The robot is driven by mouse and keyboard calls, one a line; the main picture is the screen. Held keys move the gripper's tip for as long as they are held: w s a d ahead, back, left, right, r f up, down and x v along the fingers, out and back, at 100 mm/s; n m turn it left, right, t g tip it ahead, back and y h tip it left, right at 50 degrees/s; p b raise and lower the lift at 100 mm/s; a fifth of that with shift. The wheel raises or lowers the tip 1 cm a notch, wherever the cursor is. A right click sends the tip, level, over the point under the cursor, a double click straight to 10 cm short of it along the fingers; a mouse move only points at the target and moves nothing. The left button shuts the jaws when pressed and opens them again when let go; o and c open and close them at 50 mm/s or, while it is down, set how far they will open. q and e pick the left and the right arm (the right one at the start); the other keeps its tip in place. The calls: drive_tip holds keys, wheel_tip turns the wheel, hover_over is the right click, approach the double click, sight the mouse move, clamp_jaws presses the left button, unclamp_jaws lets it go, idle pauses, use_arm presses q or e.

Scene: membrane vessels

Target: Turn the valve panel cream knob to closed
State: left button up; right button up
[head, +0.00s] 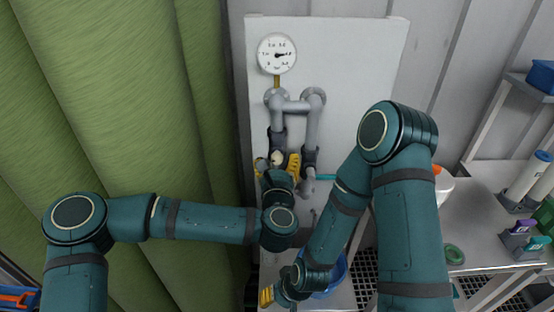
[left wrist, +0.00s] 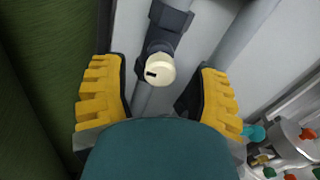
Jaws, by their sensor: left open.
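The valve panel (head: 362,58) is an upright pale board with grey pipes. The round cream knob (head: 277,157) sits on a dark valve body on the left pipe. In the left wrist view the cream knob (left wrist: 160,68) shows a short dark mark on its face. My left gripper (head: 278,165) is open in front of the knob. Its yellow fingers stand on either side of the knob, with a visible gap on each side in the left wrist view (left wrist: 159,80). My right gripper (head: 267,296) is low in the head view, with one yellow finger pad showing; its jaws are mostly hidden.
A round gauge (head: 277,54) is at the panel's top. A second grey pipe (head: 312,125) runs right of the knob. A green curtain (head: 120,100) hangs at left. A blue bucket (head: 335,273) is below the panel, partly behind my right arm. A bench (head: 478,218) stands at right.

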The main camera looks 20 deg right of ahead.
use_arm(q)
drive_tip(key=shift+w+d, duration=0.15)
drive_tip(key=shift+w, duration=0.3)
clamp_jaws()
